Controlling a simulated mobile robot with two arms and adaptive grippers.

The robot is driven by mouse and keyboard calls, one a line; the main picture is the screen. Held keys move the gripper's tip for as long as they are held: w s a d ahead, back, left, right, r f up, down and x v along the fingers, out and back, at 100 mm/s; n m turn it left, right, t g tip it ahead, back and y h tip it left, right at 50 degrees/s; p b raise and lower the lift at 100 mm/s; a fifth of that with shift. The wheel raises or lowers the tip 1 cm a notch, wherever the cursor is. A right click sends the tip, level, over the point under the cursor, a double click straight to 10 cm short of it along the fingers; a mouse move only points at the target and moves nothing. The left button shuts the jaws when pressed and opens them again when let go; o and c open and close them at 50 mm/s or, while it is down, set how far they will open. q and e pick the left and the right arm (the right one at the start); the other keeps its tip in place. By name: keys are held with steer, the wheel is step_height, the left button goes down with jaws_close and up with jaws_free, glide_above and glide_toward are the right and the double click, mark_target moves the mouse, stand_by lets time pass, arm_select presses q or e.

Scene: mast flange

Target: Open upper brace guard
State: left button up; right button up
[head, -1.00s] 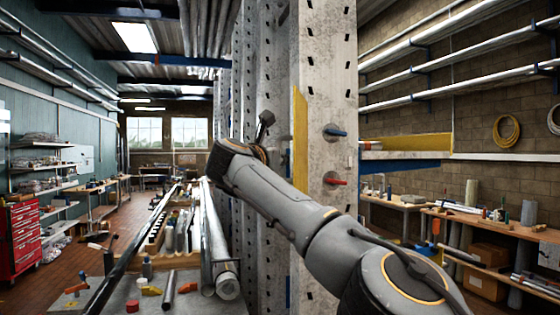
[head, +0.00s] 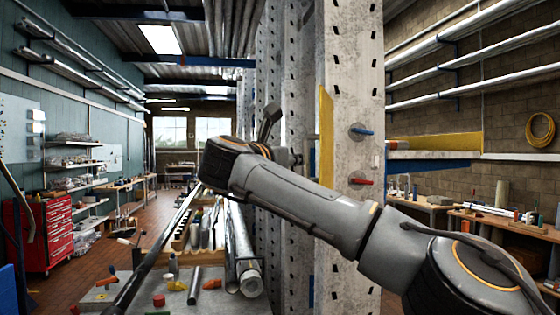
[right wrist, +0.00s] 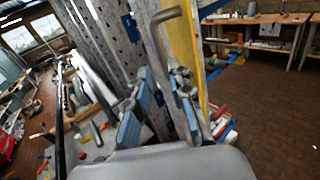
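The yellow guard plate (head: 327,140) stands upright along the edge of the perforated grey mast (head: 350,60). A blue-handled pin (head: 361,131) and a red-handled pin (head: 362,181) stick out of the mast face beside it. My right arm crosses in front of the mast, and its wrist hides most of its gripper in the head view. In the right wrist view my right gripper (right wrist: 161,88) has its blue-padded fingers apart. A bent grey bar (right wrist: 158,58) runs between or just behind them; contact is unclear. The yellow plate (right wrist: 184,42) stands close behind. My left gripper is not in view.
A workbench with pipes (head: 240,255) and loose parts lies left of the mast. A red tool cabinet (head: 50,230) stands farther left. A shelf with a yellow edge (head: 440,143) is right of the mast. Open floor (right wrist: 270,120) shows at right in the wrist view.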

steer(key=shift+v, duration=2.3)
steer(key=shift+w+a, duration=0.1)
